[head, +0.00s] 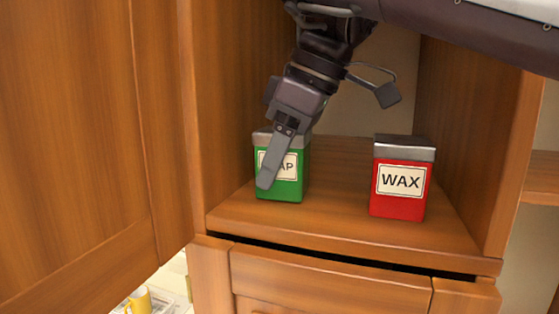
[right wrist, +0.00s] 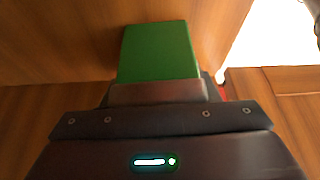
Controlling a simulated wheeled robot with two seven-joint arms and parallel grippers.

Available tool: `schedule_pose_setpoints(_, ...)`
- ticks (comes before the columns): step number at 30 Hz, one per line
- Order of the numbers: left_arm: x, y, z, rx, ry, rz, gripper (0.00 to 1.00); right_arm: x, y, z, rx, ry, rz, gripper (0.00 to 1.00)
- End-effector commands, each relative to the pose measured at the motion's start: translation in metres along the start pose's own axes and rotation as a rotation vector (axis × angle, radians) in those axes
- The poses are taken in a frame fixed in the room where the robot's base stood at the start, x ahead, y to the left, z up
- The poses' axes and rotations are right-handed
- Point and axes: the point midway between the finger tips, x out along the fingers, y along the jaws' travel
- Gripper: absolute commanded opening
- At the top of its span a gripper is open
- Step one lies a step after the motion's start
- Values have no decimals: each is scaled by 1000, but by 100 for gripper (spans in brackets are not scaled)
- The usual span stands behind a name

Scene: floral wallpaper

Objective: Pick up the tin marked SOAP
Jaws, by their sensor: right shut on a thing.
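The green tin (head: 291,189) with a grey lid is at the left of the cabinet shelf (head: 335,215). Its cream label shows only "AP"; a finger covers the rest. My right gripper (head: 271,170) reaches down from above and is shut on this tin, one finger across its front. The tin looks upright, at shelf level; I cannot tell whether its base touches the shelf. In the right wrist view the green tin (right wrist: 160,52) shows beyond the gripper (right wrist: 158,92). My left gripper is in neither view.
A red tin marked WAX (head: 400,205) stands to the right on the same shelf, with a clear gap between. Wooden side walls enclose the shelf. An open cabinet door (head: 75,120) fills the left. A drawer front (head: 330,283) is below. A yellow mug (head: 139,301) shows at bottom left.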

Motion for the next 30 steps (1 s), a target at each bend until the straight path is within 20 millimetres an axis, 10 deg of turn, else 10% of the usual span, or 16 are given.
schedule_pose_setpoints(17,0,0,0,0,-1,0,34,-72,-1,-30,-4,1,6,25)
schedule_pose_setpoints(30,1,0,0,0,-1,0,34,-90,-1,-37,-2,1,3,25)
